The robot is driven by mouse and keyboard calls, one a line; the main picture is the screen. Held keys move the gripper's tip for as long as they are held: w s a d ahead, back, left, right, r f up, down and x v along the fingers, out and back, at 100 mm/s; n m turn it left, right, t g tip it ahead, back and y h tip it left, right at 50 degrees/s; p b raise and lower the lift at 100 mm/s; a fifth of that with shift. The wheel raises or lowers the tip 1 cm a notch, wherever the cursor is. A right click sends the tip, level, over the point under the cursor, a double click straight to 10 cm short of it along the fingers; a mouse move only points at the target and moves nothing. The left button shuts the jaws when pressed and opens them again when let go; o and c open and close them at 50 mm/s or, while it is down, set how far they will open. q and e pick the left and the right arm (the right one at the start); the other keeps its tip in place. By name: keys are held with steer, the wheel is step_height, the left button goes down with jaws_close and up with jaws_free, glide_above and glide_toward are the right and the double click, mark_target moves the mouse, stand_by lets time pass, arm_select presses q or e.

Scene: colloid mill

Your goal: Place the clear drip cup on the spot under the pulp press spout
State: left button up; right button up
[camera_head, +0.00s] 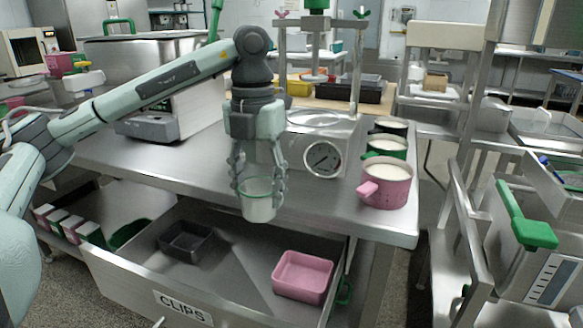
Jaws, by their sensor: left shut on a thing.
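The clear drip cup (258,207) is a small see-through cup held upright between the fingers of my left gripper (258,184). The gripper points down and is shut on the cup, near the front edge of the steel table and above the open drawer. Behind the gripper stands the pulp press (318,125), a steel frame with a round dial on its front. The gripper hides part of the press's left side. I cannot make out its spout or the spot under it. My right gripper is not in view.
Several pots stand right of the press, the nearest a pink pot (386,186). The open drawer marked CLIPS (183,308) juts out below, holding a dark tray (187,240) and a pink tray (303,277). The steel table (120,160) is bare at left.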

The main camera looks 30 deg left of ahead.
mark_target(291, 145)
arm_select(q)
steer(key=w+a, duration=0.1)
steer(key=w, duration=0.2)
steer(key=w+p, duration=0.1)
steer(key=w, duration=0.3)
steer(key=w+a, duration=0.1)
steer(key=w, duration=0.3)
steer(key=shift+w+a+p, duration=0.2)
steer(key=shift+a+p, duration=0.15)
steer(key=w, duration=0.2)
steer(key=w+a+p, duration=0.1)
steer(key=w, duration=0.1)
steer(key=shift+r, duration=0.1)
steer(key=shift+s+f, duration=0.1)
steer(key=shift+f, duration=0.75)
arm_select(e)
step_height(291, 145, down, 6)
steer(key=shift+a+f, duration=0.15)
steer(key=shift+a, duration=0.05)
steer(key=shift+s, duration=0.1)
arm_select(q)
steer(key=shift+f, duration=0.15)
steer(key=o, duration=1.1)
steer(key=shift+c, duration=0.2)
